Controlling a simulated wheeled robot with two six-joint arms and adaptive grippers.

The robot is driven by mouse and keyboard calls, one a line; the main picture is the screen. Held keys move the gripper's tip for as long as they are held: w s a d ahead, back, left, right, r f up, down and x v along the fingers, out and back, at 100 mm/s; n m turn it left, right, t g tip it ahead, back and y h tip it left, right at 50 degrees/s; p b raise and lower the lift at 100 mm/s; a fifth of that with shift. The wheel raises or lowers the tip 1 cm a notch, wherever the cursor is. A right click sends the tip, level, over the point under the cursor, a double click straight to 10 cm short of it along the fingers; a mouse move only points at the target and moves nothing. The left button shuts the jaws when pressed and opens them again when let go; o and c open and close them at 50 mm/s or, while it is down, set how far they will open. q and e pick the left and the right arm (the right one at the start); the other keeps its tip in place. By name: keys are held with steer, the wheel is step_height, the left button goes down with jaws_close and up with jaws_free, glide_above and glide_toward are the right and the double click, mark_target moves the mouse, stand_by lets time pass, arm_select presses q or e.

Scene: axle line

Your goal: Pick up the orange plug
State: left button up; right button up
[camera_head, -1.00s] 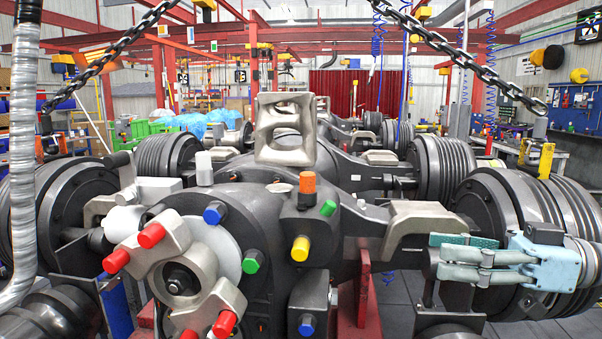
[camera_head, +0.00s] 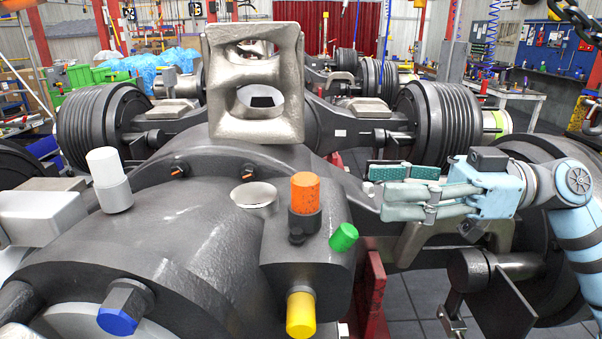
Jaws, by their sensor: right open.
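The orange plug (camera_head: 305,193) stands upright in a dark fitting on top of the axle housing (camera_head: 190,245), right of the picture's middle. A green plug (camera_head: 343,237) sits just right of and below it, tilted to the side. A yellow plug (camera_head: 300,315) is below on the housing's front. My right gripper (camera_head: 385,192) is open and empty, its fingers pointing left, to the right of the orange plug and apart from it. My left gripper is not in view.
A white plug (camera_head: 107,167) and a blue plug (camera_head: 120,315) sit on the housing's left part. A tall metal bracket (camera_head: 254,85) stands behind the orange plug. A red stand (camera_head: 371,300) is below the gripper. Ribbed drums (camera_head: 440,128) are further back.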

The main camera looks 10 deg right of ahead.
mark_target(305, 177)
steer(key=a+p, duration=0.1)
steer(key=a, duration=0.1)
steer(key=a+r+p, duration=0.1)
steer(key=a, duration=0.1)
steer(key=shift+s+a+r, duration=0.1)
steer(key=shift+a+r, duration=0.1)
steer(key=shift+a, duration=0.1)
steer(key=p+x, duration=0.2)
steer(key=x, duration=0.1)
steer(key=w+p+x, duration=0.1)
steer(key=x, duration=0.2)
steer(key=shift+a+f+p, duration=0.2)
steer(key=shift+p, duration=0.15)
steer(key=shift+a+f, duration=0.1)
steer(key=shift+a, duration=0.1)
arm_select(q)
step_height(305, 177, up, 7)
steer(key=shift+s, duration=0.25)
arm_select(e)
steer(key=shift+d, duration=0.1)
jaws_close()
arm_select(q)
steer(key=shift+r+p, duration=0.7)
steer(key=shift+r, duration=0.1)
arm_select(e)
step_height(305, 177, up, 20)
